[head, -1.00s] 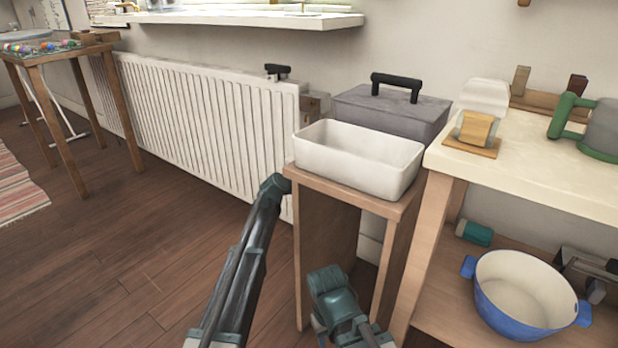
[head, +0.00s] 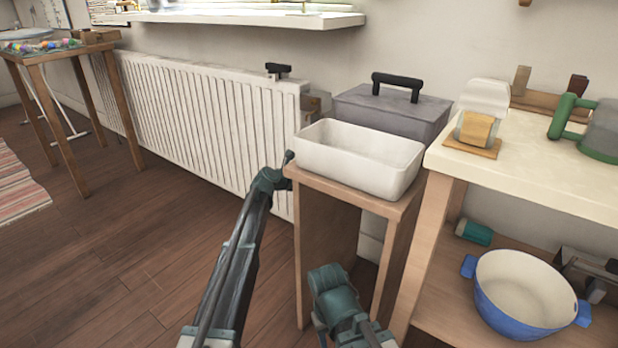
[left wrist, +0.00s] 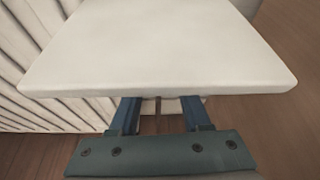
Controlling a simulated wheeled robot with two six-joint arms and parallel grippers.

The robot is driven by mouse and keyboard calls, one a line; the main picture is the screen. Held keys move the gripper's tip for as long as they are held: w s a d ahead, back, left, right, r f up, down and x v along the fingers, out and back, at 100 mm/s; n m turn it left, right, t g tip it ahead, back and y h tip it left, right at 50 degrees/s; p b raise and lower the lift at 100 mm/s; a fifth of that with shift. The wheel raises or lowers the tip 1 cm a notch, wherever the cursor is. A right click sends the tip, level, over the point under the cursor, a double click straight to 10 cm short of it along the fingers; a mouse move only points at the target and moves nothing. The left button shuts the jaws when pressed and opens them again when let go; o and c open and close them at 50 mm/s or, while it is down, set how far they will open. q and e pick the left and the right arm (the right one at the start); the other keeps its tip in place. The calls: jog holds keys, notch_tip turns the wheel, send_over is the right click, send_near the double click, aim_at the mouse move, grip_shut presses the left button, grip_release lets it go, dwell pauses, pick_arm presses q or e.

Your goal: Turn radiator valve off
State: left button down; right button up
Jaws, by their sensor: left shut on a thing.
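The white ribbed radiator (head: 200,120) runs along the wall in the head view. A black T-shaped handle (head: 278,70) stands at its top right end; I cannot tell whether it is the valve. My left arm reaches to the radiator's right end, where its wrist shows beside the small wooden stand; the fingertips are hidden there. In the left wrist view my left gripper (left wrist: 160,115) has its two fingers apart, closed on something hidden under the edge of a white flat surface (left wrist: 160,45). Ribbed radiator panel shows left of it. My right gripper is not visible.
A white tub (head: 345,175) sits on the wooden stand (head: 325,235), close to my left arm. A grey toolbox (head: 390,112) is behind it. A shelf table (head: 560,165) stands right, with a blue pot (head: 520,318) below.

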pick_arm(q)
jog(key=shift+c, duration=1.8)
grip_release()
jog(key=p+v, duration=0.5)
jog(key=v, duration=0.8)
jog(key=shift+s+a+r, duration=0.2)
jog(key=shift+s+a, duration=0.05)
jog(key=shift+s, duration=0.05)
